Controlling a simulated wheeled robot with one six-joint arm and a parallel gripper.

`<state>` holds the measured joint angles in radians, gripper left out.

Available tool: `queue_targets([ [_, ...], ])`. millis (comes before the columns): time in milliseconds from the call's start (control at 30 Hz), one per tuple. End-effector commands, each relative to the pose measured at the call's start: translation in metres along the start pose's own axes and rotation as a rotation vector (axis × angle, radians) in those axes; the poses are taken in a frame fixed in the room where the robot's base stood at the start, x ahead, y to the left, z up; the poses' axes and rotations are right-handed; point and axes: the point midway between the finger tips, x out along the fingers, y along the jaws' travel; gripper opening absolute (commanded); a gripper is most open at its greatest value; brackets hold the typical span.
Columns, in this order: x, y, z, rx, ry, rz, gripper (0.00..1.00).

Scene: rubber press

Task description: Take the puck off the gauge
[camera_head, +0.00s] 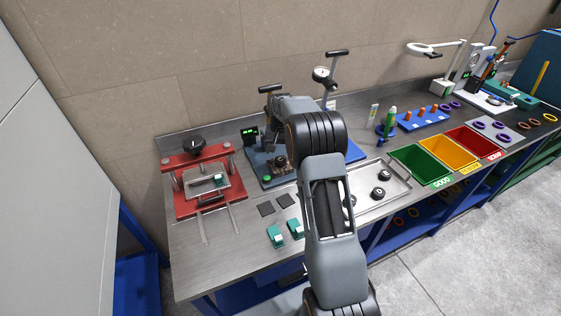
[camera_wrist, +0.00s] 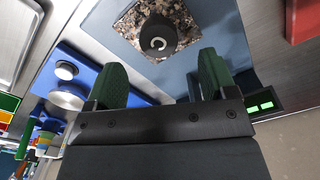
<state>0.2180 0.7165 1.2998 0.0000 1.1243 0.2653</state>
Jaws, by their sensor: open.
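The puck (camera_wrist: 157,38) is a dark round piece with a pale ring-shaped mark, resting on the speckled granite plate (camera_wrist: 187,14) of the gauge. The gauge's blue-grey base (camera_wrist: 215,30) extends around the plate, with a green-lit display (camera_wrist: 262,104) at its side. In the head view the gauge (camera_head: 266,182) stands left of my arm, with the puck (camera_head: 280,161) on it. My gripper (camera_wrist: 160,72) is open and empty. Its two green-padded fingers are spread, with the puck ahead of the gap and apart from both. The arm hides part of the gauge in the head view.
A red press (camera_head: 180,162) stands left of the gauge. Dark square pads (camera_head: 266,209) and teal blocks (camera_head: 276,236) lie in front. A metal tray (camera_head: 398,198) with dark pucks and a green bin (camera_head: 420,165) are to the right. A blue plate (camera_wrist: 88,75) shows beside the gauge.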

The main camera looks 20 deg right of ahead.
Motion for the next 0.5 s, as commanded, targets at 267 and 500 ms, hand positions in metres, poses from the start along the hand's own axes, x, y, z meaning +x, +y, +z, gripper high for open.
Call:
queue_targets([
  [267,0.032,0.002,0.0,0.0,-0.005,0.001,0.78],
  [500,0.051,0.002,-0.001,0.0,-0.002,0.001,0.78],
])
